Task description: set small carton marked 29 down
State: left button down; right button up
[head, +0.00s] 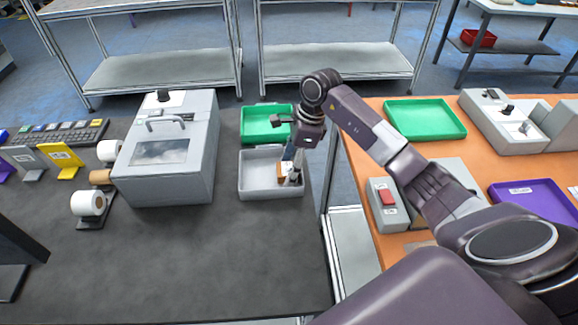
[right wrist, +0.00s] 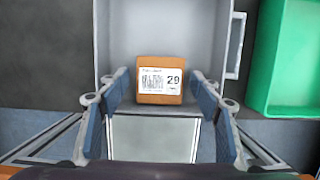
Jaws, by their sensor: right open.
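The small carton marked 29 (right wrist: 160,79) is brown with a white barcode label, and it lies in the grey tray (right wrist: 205,40). In the head view the carton (head: 281,172) shows in part at the right side of the grey tray (head: 258,186), partly hidden by my right gripper. My right gripper (head: 290,172) is over the right part of the tray. In the right wrist view the gripper (right wrist: 160,105) is open, with its blue-padded fingers apart on either side of the carton and clear of it. My left gripper is not in view.
A green tray (head: 262,125) stands directly behind the grey tray. A grey boxy machine (head: 172,150) is to the left, with paper rolls (head: 88,203) beside it. The orange table (head: 375,112) lies to the right across a gap. The front of the dark table (head: 210,265) is clear.

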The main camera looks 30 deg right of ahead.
jog(key=shift+r, duration=0.15)
jog(key=b+v, duration=0.3)
jog(key=v, duration=0.9)
jog(key=shift+d, duration=0.1)
